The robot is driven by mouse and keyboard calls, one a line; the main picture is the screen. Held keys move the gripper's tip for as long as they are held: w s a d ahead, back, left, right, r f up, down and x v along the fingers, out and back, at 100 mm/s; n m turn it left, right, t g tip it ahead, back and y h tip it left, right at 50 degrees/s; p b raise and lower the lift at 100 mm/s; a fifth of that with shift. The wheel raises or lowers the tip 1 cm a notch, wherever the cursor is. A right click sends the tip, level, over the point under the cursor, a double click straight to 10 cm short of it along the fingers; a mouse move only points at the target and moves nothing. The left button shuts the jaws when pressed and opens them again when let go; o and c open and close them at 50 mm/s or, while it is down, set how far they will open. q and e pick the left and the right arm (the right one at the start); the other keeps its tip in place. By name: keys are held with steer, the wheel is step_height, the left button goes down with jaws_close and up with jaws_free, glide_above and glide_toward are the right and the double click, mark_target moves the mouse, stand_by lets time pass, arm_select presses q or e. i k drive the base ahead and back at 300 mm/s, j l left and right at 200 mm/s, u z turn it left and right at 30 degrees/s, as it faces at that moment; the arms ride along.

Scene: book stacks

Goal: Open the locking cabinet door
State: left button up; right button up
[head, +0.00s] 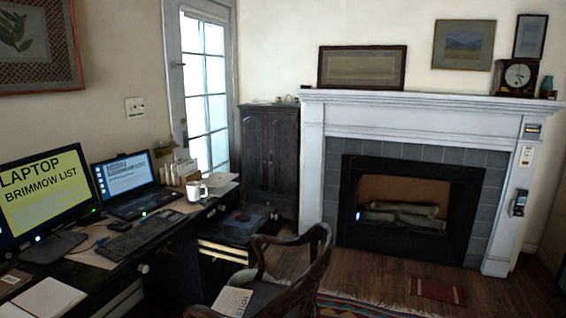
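A tall dark wooden cabinet (284,150) stands in the far corner, between the glazed door and the fireplace. Its front has what look like two arched door panels, and they appear shut. Small handle or lock details near its middle are too small and dark to make out. The lower part of the cabinet is partly hidden behind the desk side and chair. Neither of my grippers shows in the head view.
A desk (95,262) with a monitor (45,195), laptop (125,185) and white mug (194,191) fills the left. A wooden chair (318,240) stands before the cabinet. A fireplace (400,205) is at right.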

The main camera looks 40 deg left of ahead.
mark_target(283, 129)
steer(key=i+z, duration=0.2)
steer(key=i, duration=0.4)
steer(key=i+l, duration=0.1)
steer(key=i, duration=0.5)
steer(key=i+l, duration=0.1)
steer(key=i, duration=0.5)
steer(key=i+l, duration=0.1)
steer(key=i, duration=0.5)
steer(key=i+j+u, duration=0.15)
steer(key=i+u, duration=0.2)
steer(key=i, duration=0.2)
steer(key=i+u, duration=0.35)
steer(key=i, duration=0.2)
steer(key=i+l+u, duration=0.2)
steer(key=i+u, duration=0.2)
steer(key=i, duration=0.15)
steer(key=i+j+u, duration=0.15)
steer(key=i+u, duration=0.25)
steer(key=i, duration=0.2)
steer(key=i+u, duration=0.35)
steer(key=i, duration=0.3)
steer(key=i+l+u, duration=0.2)
steer(key=i+u, duration=0.2)
steer(key=i, duration=0.2)
